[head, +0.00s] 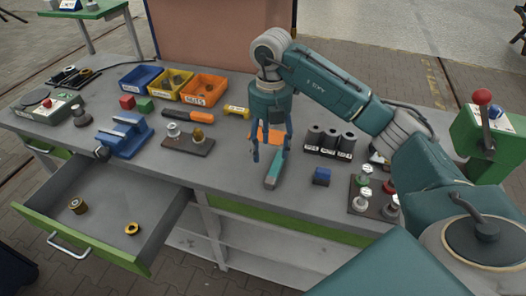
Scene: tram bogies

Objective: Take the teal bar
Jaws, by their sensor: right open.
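The teal bar (273,173) lies on the grey bench top near the front edge, with its long side pointing away from me. My right gripper (271,153) points down over the far end of the bar. Its two fingers are apart and open, one to each side in the picture. I cannot tell whether they touch the bar or how high they are above the bench. My left gripper is not in view.
An orange item (262,135) lies behind my right gripper, partly hidden. A dark tray with metal parts (189,144) is left. An open drawer (160,232) juts out at the front left.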

